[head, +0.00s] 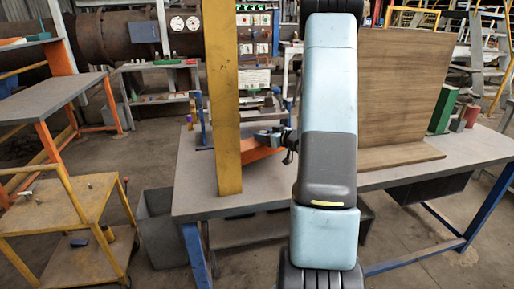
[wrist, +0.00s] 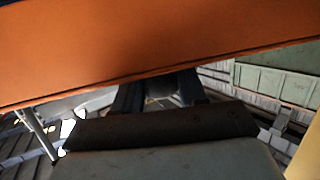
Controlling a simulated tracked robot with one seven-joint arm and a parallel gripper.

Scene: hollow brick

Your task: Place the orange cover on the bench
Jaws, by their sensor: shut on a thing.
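The orange cover (head: 262,154) shows just right of the yellow post in the head view, over the back left part of the grey bench (head: 193,190). The post hides its left part. My gripper (head: 272,138) is shut on the cover at its upper right side; my arm partly hides the grip. In the wrist view the orange cover (wrist: 150,45) spans the upper part as a broad, tilted panel. I cannot tell whether the cover touches the bench top or hangs just above it.
A yellow post (head: 223,100) stands in front of the cover. A brown wooden panel (head: 400,85) stands on the bench at right, with a green block (head: 442,110) beside it. A blue device (head: 204,130) is left of the post. Bare bench top shows at front left.

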